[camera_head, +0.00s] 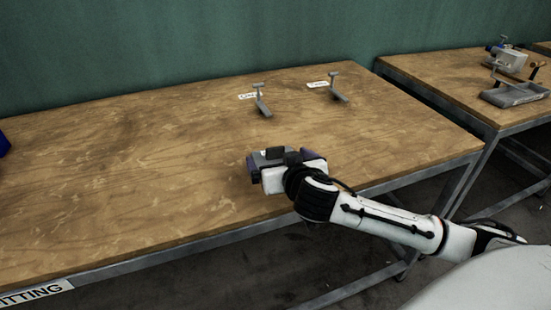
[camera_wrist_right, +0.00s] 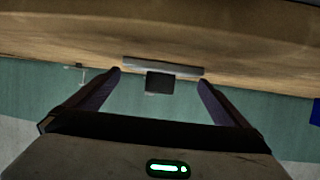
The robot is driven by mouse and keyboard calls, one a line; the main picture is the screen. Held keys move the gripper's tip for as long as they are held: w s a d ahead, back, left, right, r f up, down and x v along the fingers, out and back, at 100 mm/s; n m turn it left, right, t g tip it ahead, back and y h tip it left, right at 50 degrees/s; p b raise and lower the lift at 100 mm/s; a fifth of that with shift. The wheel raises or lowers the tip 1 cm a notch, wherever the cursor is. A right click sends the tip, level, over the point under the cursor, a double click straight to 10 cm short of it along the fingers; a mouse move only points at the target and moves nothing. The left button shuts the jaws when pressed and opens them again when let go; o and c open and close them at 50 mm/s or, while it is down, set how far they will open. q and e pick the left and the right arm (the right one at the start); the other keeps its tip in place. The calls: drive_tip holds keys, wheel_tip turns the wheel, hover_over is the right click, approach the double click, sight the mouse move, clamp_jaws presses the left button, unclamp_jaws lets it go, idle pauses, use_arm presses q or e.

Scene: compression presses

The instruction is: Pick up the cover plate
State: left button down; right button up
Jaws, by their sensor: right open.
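The cover plate (camera_wrist_right: 185,69) appears in the right wrist view as a thin grey slab with a dark block-like knob (camera_wrist_right: 160,84) on it. It sits at the wooden table and shows edge-on, upside down in that view. My right gripper (camera_wrist_right: 160,84) is open, with one finger on each side of the knob and visible gaps between. In the head view my right gripper (camera_head: 262,161) is low over the table's front part and largely hides the plate; a dark block shows there. My left gripper is not in view.
Two small grey stands (camera_head: 262,105) (camera_head: 338,92) with white labels stand farther back on the table. A blue object (camera_head: 3,144) shows at the left edge. A second table (camera_head: 440,75) at right holds a grey tray and a device.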

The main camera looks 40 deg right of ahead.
drive_tip(key=shift+w+d+f, duration=0.2)
drive_tip(key=shift+w+f, duration=0.1)
drive_tip(key=shift+w, duration=0.25)
drive_tip(key=shift+r, duration=0.1)
drive_tip(key=c, duration=1.2)
